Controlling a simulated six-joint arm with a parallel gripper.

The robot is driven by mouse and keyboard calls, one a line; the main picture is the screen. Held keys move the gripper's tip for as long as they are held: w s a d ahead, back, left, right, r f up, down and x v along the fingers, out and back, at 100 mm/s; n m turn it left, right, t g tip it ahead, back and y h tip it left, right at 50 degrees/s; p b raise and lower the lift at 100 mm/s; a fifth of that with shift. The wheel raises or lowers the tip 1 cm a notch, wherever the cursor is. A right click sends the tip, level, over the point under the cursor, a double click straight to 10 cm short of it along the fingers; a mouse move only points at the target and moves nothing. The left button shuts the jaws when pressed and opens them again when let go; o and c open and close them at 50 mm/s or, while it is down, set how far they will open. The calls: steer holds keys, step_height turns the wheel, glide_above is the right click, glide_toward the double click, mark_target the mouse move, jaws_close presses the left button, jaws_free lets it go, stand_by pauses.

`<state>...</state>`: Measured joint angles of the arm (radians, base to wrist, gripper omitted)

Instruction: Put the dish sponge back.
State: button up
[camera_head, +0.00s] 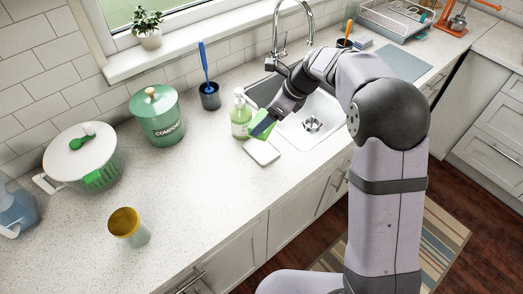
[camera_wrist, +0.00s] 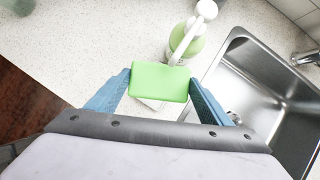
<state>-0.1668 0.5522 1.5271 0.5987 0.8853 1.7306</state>
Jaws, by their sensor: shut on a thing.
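The dish sponge is a flat green block. In the wrist view the sponge (camera_wrist: 160,82) sits between the two blue fingers of my gripper (camera_wrist: 160,92), which is shut on it. In the head view the sponge (camera_head: 260,131) is partly covered by a blue finger of my gripper (camera_head: 264,126). It is above or close to a white rectangular dish (camera_head: 262,152) on the counter left of the sink. I cannot tell whether the sponge touches the dish. In the wrist view the dish is mostly hidden behind the sponge.
A green-and-white soap pump bottle (camera_head: 240,115) stands close beside the sponge; it also shows in the wrist view (camera_wrist: 188,42). The steel sink (camera_head: 312,122) is to the right. A brush in a dark cup (camera_head: 210,97) and the compost bin (camera_head: 157,118) stand left.

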steer(key=shift+w+a+r+m, duration=0.2)
steer(key=shift+m, duration=0.2)
steer(key=shift+f+p, duration=1)
steer(key=shift+f, duration=4)
steer(key=shift+f, duration=0.25)
steer(key=o, duration=1)
steer(key=shift+r, duration=0.1)
steer(key=shift+r, duration=0.25)
steer(key=b+v, duration=0.2)
steer(key=v, duration=1)
steer(key=shift+s, duration=0.15)
steer(key=shift+f, duration=0.1)
